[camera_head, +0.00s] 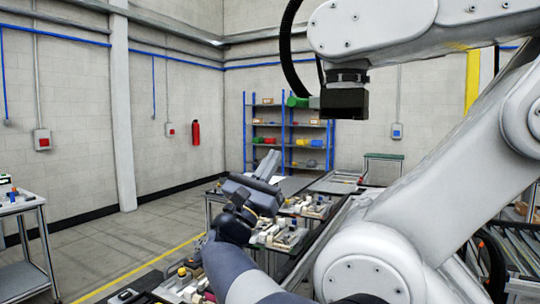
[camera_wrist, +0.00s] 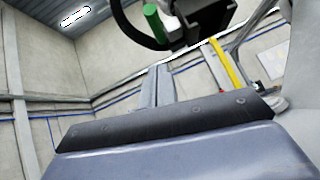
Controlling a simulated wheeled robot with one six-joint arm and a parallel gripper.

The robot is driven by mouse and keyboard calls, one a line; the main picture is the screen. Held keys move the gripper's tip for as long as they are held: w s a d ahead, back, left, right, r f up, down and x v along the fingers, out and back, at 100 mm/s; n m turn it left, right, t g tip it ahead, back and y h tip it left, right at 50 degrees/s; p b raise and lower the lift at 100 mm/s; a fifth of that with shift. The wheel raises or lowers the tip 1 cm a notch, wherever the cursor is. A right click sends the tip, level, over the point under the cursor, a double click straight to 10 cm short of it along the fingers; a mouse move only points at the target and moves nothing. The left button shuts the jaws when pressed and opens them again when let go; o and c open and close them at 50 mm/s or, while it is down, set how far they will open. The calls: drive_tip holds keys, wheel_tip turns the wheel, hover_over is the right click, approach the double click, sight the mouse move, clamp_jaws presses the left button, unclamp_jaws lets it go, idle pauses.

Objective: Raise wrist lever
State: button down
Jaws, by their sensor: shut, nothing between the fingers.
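A short green handle (camera_head: 297,102) sticks out to the left of a black block (camera_head: 344,102) under the wrist of a large white arm. It looks like the wrist lever; its far end and pivot are too small to make out. In the wrist view the green handle (camera_wrist: 153,22) is at the top, left of the black block (camera_wrist: 205,18). My gripper (camera_head: 268,164), blue-grey, is below and left of the handle, apart from it, and points upward. In the wrist view my gripper's narrow fingers (camera_wrist: 156,86) stand together, empty, behind the dark edge of its body.
The white arm (camera_head: 430,160) fills the right side, with a black hose (camera_head: 287,50) looping beside its wrist. Benches with small fixtures (camera_head: 285,232) lie beneath my gripper. A blue shelf rack (camera_head: 290,135) stands at the back. The air between my gripper and the handle looks clear.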

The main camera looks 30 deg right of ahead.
sight(301, 103)
drive_tip(key=d+r+p, duration=0.5)
drive_tip(key=r, duration=0.3)
drive_tip(key=shift+w+r, duration=0.3)
drive_tip(key=shift+w, duration=0.15)
